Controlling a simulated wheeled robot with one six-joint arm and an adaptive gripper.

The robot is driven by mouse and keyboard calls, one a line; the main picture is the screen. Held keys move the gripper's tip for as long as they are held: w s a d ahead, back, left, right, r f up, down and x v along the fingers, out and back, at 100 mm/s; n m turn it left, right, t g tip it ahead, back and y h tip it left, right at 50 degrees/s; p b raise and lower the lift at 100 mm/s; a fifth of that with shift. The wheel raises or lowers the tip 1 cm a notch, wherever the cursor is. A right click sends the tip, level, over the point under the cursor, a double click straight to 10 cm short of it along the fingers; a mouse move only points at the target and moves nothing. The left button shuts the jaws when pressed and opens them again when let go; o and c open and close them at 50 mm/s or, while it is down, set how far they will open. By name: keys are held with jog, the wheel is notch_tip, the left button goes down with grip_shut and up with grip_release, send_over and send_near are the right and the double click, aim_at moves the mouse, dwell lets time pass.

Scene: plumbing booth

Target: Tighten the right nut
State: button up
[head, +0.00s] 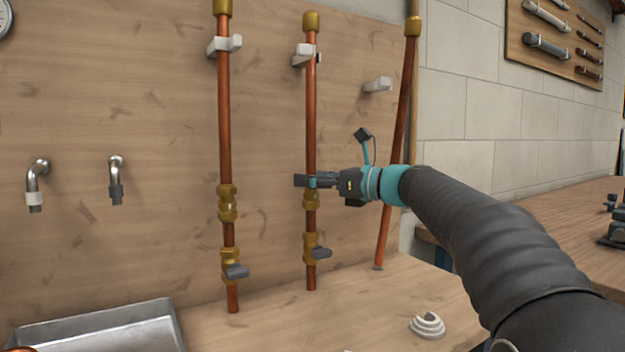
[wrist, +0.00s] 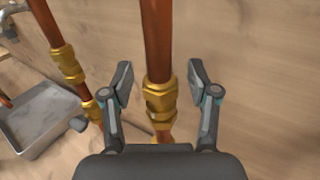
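Two upright copper pipes with brass fittings run down the wooden wall panel. The right nut (head: 311,199) is part of the brass fitting on the right of these pipes. In the wrist view this brass nut (wrist: 159,99) is in the middle, between and a little beyond my fingertips. My gripper (head: 309,181) is at the right pipe (head: 311,120), just above the nut. In the wrist view my gripper (wrist: 160,82) is open, one finger on each side of the pipe, with gaps on both sides. The left pipe's brass fitting (head: 227,203) stands apart to the left.
Below the nut is a brass valve (head: 314,253) with a grey handle. A loose copper pipe (head: 397,140) leans at the right. A metal sink (head: 100,332) is at lower left, and a white coiled item (head: 428,325) lies on the bench.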

grip_shut()
jog(key=shift+m+t, duration=0.3)
jog(key=shift+t, duration=0.2)
jog(key=m+t+h, duration=0.1)
jog(key=t, duration=0.1)
jog(key=m+t+h, duration=0.2)
jog(key=shift+s+a+h+b, duration=0.2)
jog(key=shift+h+b, duration=0.1)
jog(key=shift+b, duration=0.1)
jog(key=m+t+h, duration=0.2)
jog(key=h, duration=0.1)
jog(key=m+t+h, duration=0.2)
jog(key=m+h, duration=0.1)
jog(key=shift+h, duration=0.4)
jog(key=m+h, duration=0.2)
jog(key=h, duration=0.1)
jog(key=m+t+h+p, duration=0.1)
jog(key=m+h, duration=0.1)
jog(key=h, duration=0.1)
jog(key=shift+w+a+m+h, duration=0.1)
jog(key=shift+a+m+h, duration=0.05)
jog(key=shift+m+h, duration=0.25)
jog(key=shift+m+g+h+p, duration=0.2)
jog(key=shift+m+g+h, duration=0.15)
jog(key=shift+m+h, duration=1.05)
jog(key=shift+m+g+h+p, duration=0.3)
jog(key=shift+m+h, duration=0.5)
jog(key=shift+h, duration=1.1)
jog(key=shift+g+h, duration=0.25)
jog(key=shift+h, duration=0.05)
